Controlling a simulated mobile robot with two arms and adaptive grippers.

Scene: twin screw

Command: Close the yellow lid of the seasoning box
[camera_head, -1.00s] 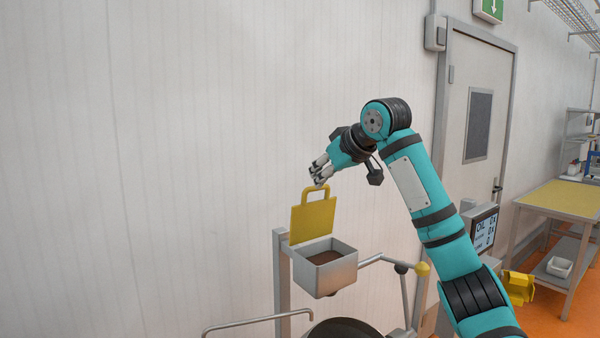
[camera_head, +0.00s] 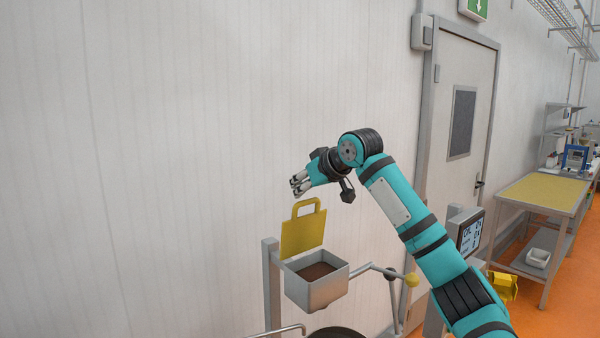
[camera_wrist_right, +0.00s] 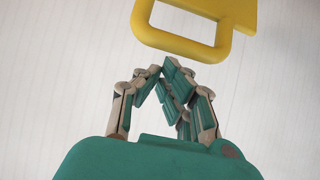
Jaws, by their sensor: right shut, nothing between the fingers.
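The seasoning box (camera_head: 318,292) is a grey metal box with brown contents, on a grey post in the head view. Its yellow lid (camera_head: 303,236) stands open and upright at the box's back left, with a loop handle on top. My right gripper (camera_head: 297,186) is just above the lid's handle in the head view, apart from it. In the right wrist view the right gripper's fingertips (camera_wrist_right: 165,72) meet with nothing between them. The lid's yellow handle (camera_wrist_right: 185,40) shows beyond them, across the top of that view. My left gripper is not in view.
A plain pale wall stands behind the box. A grey arm with a yellow knob (camera_head: 411,280) is right of the box, near a screen (camera_head: 470,235). The dark rim of a round pan (camera_head: 338,332) shows below. A yellow-topped table (camera_head: 545,192) stands far right.

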